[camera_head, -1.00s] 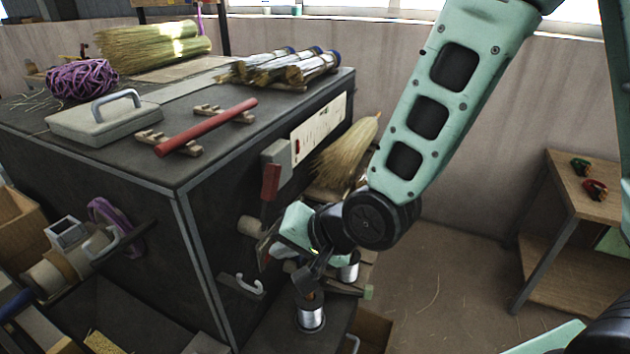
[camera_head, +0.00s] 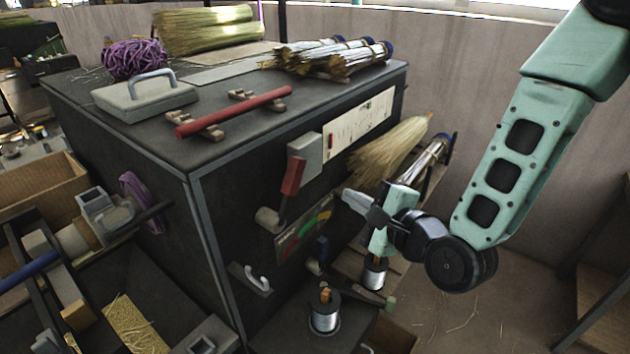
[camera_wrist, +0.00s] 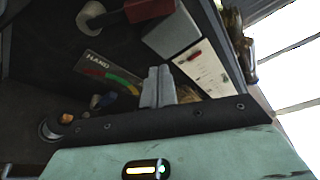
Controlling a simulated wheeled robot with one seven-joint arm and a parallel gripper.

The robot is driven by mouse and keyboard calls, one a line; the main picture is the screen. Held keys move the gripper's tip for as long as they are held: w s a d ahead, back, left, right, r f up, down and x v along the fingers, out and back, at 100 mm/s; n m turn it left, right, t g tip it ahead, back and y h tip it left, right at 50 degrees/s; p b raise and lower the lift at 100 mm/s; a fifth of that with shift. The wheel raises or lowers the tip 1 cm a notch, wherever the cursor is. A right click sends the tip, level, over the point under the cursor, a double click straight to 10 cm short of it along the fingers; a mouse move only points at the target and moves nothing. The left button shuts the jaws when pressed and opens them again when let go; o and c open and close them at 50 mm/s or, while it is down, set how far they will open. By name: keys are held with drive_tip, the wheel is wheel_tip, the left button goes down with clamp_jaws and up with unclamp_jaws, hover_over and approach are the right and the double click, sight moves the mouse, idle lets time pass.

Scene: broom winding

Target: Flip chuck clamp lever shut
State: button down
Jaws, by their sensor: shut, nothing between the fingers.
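A red-handled lever (camera_head: 293,177) hangs beside a grey box on the bench's right side face. A blue bar (camera_head: 28,272) lies at the far left by a pale roll and a grey square block (camera_head: 103,208). I cannot tell for sure which is the chuck clamp lever. My gripper (camera_head: 347,197) is shut and empty, to the right of the red handle and apart from it. In the wrist view the shut fingers (camera_wrist: 158,86) stand in front of the side face, and the red handle (camera_wrist: 150,8) shows at the top edge.
A coloured gauge plate (camera_head: 303,230) marked HAND is on the side face, left of my gripper. A white hook handle (camera_head: 257,280) and wire spools (camera_head: 325,310) are below. Straw brooms (camera_head: 385,155) stand behind my gripper. Open floor lies at lower right.

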drive_tip(key=shift+w, duration=0.1)
drive_tip(key=x, duration=1)
drive_tip(key=shift+a+r, duration=0.3)
drive_tip(key=s, duration=0.1)
drive_tip(key=s+a+r+p, duration=0.1)
drive_tip(key=s, duration=0.1)
drive_tip(key=shift+a+r+p, duration=0.2)
drive_tip(key=shift+a+p, duration=0.1)
drive_tip(key=shift+p, duration=0.1)
drive_tip(key=shift+a+b, duration=0.1)
drive_tip(key=shift+b, duration=0.2)
